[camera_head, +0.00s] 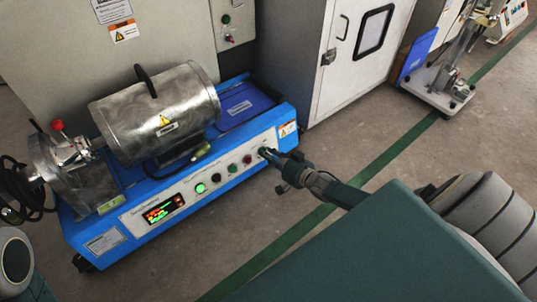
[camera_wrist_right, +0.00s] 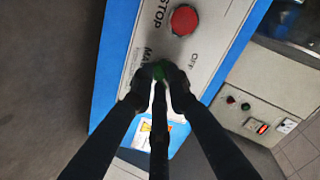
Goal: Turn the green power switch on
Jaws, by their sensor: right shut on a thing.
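The blue machine (camera_head: 180,215) stands on the floor with a pale control panel (camera_head: 130,216) along its front. The green power switch (camera_wrist_right: 160,70) sits between my fingertips in the right wrist view, beside the printed word OFF. My right gripper (camera_head: 271,156) reaches the right end of the panel and hides most of the switch in the head view. In the right wrist view the right gripper (camera_wrist_right: 159,80) is shut on the green switch. I cannot tell the switch's exact angle. My left gripper does not show.
A red stop button (camera_wrist_right: 184,19) sits close beside the switch. A lit green button (camera_head: 201,189) and a lit display (camera_head: 164,209) are farther left on the panel. A metal drum (camera_head: 155,112) tops the machine. A white cabinet (camera_head: 345,60) stands behind. Floor in front is clear.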

